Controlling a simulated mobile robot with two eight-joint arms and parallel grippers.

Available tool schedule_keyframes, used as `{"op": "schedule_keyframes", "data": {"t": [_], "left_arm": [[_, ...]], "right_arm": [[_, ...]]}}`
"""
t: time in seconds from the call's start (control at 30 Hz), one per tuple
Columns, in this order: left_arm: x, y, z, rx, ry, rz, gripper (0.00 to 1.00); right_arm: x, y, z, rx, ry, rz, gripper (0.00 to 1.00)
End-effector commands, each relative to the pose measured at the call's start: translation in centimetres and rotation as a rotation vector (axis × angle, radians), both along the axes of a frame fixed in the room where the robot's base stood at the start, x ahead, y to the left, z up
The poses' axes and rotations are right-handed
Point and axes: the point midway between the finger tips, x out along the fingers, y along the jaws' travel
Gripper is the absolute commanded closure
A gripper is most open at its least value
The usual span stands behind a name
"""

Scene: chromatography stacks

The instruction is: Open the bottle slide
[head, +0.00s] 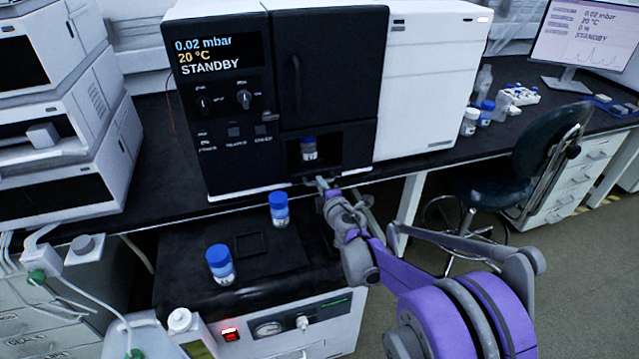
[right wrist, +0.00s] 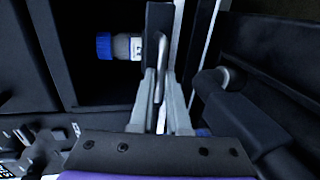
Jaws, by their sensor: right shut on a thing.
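The bottle slide (right wrist: 155,20) is a dark plate at the foot of the opening in the black instrument front. A blue-capped bottle (head: 309,150) stands on it inside the opening; it also shows sideways in the right wrist view (right wrist: 120,46). A pale metal handle (right wrist: 163,62) is on the slide's front. My right gripper (head: 322,184) is at the lower edge of the opening. In the right wrist view its fingers (right wrist: 161,98) are shut on the handle. The slide looks pushed in, as far as I can tell. My left gripper is not in view.
Two blue-capped bottles, one near (head: 279,210) and one further front (head: 221,265), stand on the black top (head: 185,255) of a lower unit. A white stacked instrument (head: 60,130) is on the left. A chair (head: 520,165) stands at the right.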

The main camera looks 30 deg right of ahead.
Motion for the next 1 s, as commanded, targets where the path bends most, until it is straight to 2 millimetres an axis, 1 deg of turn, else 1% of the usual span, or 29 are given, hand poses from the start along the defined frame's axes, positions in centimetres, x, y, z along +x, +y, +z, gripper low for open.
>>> {"op": "schedule_keyframes", "data": {"t": [0.1, 0.3, 0.4, 0.5, 0.63, 0.93, 0.97, 1.0], "left_arm": [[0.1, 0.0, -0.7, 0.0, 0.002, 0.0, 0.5], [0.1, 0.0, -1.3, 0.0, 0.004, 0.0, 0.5], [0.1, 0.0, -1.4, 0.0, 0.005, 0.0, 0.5], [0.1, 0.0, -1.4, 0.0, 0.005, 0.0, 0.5], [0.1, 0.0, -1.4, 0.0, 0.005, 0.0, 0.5], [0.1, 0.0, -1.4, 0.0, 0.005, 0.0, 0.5], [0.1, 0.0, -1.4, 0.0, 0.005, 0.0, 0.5], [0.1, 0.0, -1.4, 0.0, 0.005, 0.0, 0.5]], "right_arm": [[-2.9, 0.7, -0.2, 0.001, 0.0, 0.0, 1.0], [-7.9, 1.9, -0.1, 0.0, 0.0, 0.0, 1.0], [-10.2, 2.4, 0.0, 0.0, 0.0, -0.001, 1.0], [-11.8, 2.8, 0.0, 0.001, 0.0, -0.001, 1.0], [-12.7, 3.0, 0.0, 0.001, 0.0, 0.0, 1.0], [-12.8, 3.1, 0.0, 0.0, 0.0, 0.0, 1.0], [-12.8, 3.1, 0.0, 0.0, 0.0, 0.0, 0.82], [-12.8, 3.1, -0.1, 0.0, 0.0, 0.0, 0.75]]}}
